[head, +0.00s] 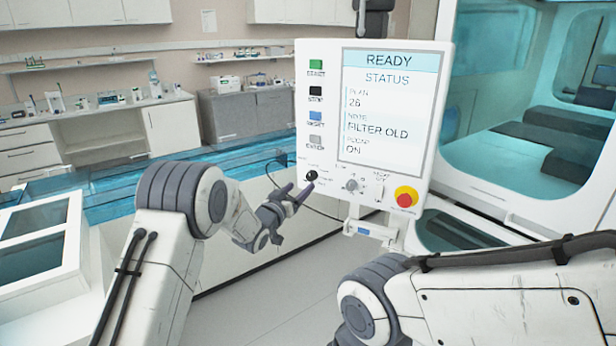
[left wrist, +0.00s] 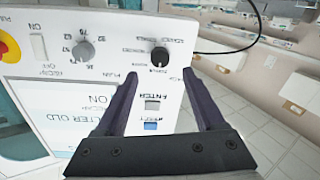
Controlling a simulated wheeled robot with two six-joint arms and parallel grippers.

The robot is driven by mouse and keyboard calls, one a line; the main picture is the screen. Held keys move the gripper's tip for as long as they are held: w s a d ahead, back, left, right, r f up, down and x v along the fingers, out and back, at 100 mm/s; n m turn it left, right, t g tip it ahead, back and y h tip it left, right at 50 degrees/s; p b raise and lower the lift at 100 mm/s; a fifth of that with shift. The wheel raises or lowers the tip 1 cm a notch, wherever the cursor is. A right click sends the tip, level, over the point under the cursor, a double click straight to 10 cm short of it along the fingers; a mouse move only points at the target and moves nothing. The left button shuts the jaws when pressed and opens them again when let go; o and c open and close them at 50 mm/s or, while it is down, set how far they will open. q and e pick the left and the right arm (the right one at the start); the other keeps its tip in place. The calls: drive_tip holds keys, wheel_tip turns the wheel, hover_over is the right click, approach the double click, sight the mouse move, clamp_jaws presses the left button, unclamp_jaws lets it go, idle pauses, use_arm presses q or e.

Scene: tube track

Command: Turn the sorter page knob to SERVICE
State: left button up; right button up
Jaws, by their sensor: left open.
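The page knob is the small black knob (head: 311,175) at the lower left of the white control panel (head: 440,75). It also shows in the left wrist view (left wrist: 160,57), with small labels around it that I cannot read; its pointer direction is unclear. The screen (head: 390,108) reads READY, STATUS, FILTER OLD and ON. My left gripper (head: 299,193) is open, its fingers pointing at the knob. In the left wrist view the fingertips (left wrist: 160,74) lie on either side just short of the knob, and no contact is visible. My right gripper is out of view.
A grey numbered knob (head: 351,185), a switch (head: 379,189) and a red stop button (head: 406,197) sit right of the black knob. Several coloured buttons (head: 315,91) are above it. A dark cable (head: 272,180) hangs left of the panel.

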sight(310, 178)
use_arm(q)
drive_tip(key=shift+p+x, duration=1.1)
drive_tip(key=shift+x, duration=2.4)
drive_tip(key=shift+c, duration=0.3)
